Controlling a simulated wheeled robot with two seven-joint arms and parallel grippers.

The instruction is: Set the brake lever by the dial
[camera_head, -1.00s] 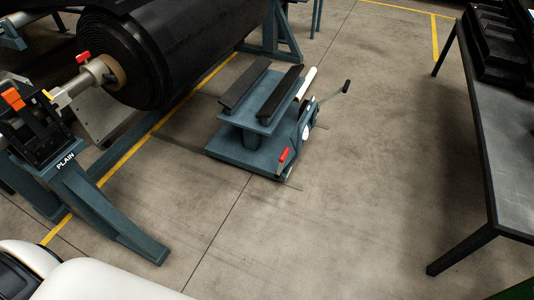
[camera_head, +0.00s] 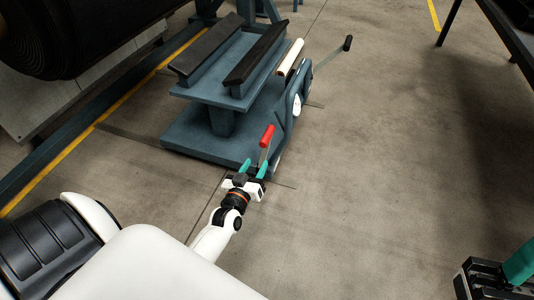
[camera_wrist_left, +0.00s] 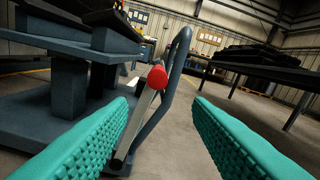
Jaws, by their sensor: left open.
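The brake lever (camera_head: 267,136), with a red grip, stands at the near corner of the blue lift cart (camera_head: 195,145). In the left wrist view its red end (camera_wrist_left: 157,77) and grey shaft (camera_wrist_left: 138,122) appear between the teal fingers, nearer the left one. My left gripper (camera_head: 253,168) is open and empty, just short of the lever. A white dial (camera_head: 297,104) is on the cart's right side; its markings are too small to read. Part of my right gripper (camera_head: 512,264), with one teal finger, shows at the bottom right.
A cranked handle (camera_head: 347,43) and a cream roller (camera_head: 290,57) stick out on the cart's right side. A large black belt roll (camera_head: 70,35) is at upper left. A dark table (camera_head: 512,40) stands at upper right. The floor between cart and table is clear.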

